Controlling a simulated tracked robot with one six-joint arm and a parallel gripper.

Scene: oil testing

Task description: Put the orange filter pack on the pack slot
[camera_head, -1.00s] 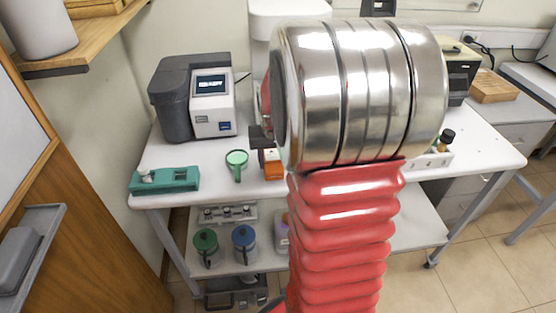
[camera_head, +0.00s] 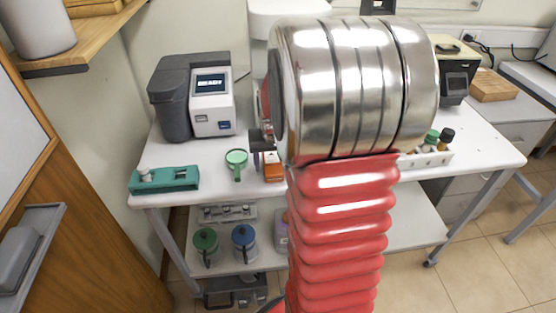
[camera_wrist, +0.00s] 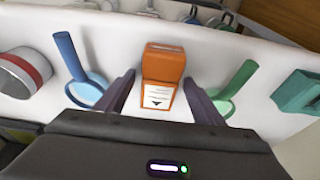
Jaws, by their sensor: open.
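The orange filter pack (camera_wrist: 163,64), a small box with a white label bearing a black triangle, stands on the white table. My gripper (camera_wrist: 159,82) is open, with one dark finger on each side of the pack in the wrist view. Whether the fingers touch it cannot be told. In the head view my gripper (camera_head: 262,142) is mostly hidden behind my arm. I cannot identify the pack slot with certainty.
A teal holder (camera_head: 180,183) lies at the table's left front edge. A grey analyser (camera_head: 190,97) stands behind. A white rack with capped bottles (camera_head: 428,157) is at the right.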

